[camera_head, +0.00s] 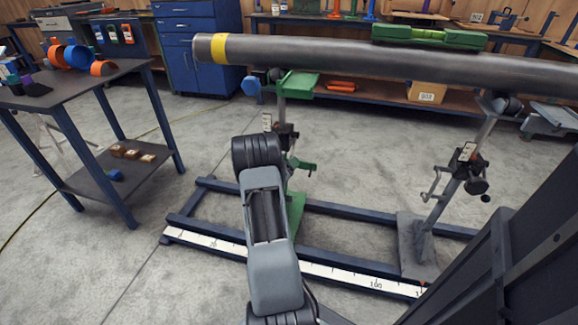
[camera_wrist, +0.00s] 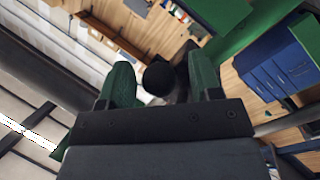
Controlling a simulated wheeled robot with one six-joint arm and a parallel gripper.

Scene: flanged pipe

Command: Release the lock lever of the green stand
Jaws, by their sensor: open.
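The green stand (camera_head: 301,85) holds up the left part of the pipe (camera_head: 330,58). I cannot tell the lock lever's position in the head view. In the wrist view, my gripper (camera_wrist: 162,68) is open with two green fingers. A dark round knob (camera_wrist: 158,78) shows between them, perhaps the lever's end. I cannot tell if the fingers touch it.
A grey stand (camera_head: 452,192) supports the pipe's right part. Both stands are on a blue frame with a white scale (camera_head: 205,242). A green level (camera_head: 430,37) lies on the pipe. A dark table (camera_head: 70,80) stands at left, with clear floor between.

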